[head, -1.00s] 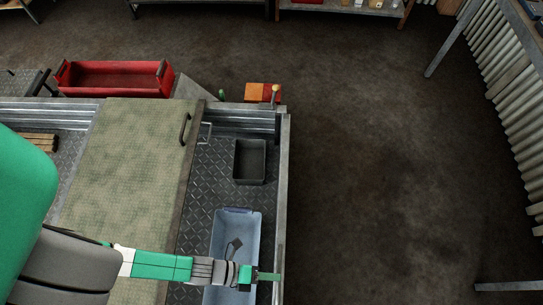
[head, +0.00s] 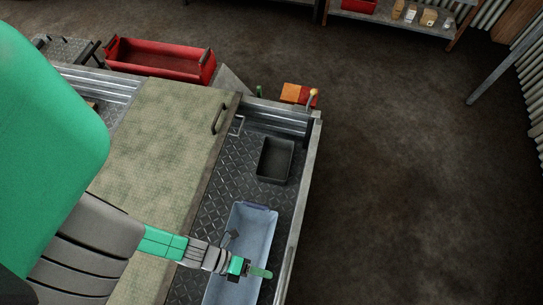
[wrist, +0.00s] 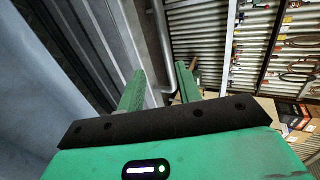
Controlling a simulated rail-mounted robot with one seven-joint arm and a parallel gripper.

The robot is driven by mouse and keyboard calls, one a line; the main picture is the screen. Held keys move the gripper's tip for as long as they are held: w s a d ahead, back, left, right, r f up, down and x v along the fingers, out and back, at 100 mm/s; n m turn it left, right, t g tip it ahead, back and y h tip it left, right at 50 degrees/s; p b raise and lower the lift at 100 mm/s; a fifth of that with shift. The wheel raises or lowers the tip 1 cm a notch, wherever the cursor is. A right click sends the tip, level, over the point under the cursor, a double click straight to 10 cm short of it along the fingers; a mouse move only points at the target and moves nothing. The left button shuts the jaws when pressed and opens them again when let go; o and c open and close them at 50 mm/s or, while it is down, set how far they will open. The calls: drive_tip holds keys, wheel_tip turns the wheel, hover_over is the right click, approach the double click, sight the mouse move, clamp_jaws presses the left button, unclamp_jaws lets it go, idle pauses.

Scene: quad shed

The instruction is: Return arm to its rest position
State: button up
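My gripper (head: 262,273) is at the end of my green and grey arm, low in the head view. It appears above the right side of the blue bin (head: 262,222), close to the metal side wall of the bed. In the wrist view its two green fingers (wrist: 160,82) stand apart with nothing seen between them. My arm reaches out across the edge of the mottled green cover (head: 165,130). A small dark object (head: 231,236) shows at the blue bin's left side; I cannot tell what it is.
A dark open bin (head: 275,160) sits on the diamond-plate floor (head: 228,190). The metal side wall (head: 299,205) runs along the right. A red open box (head: 160,60) and an orange-and-red item (head: 297,94) lie beyond the bed. The floor at right is clear.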

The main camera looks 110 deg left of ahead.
drive_tip(key=v, duration=0.3)
drive_tip(key=shift+s, duration=0.1)
idle(0.5)
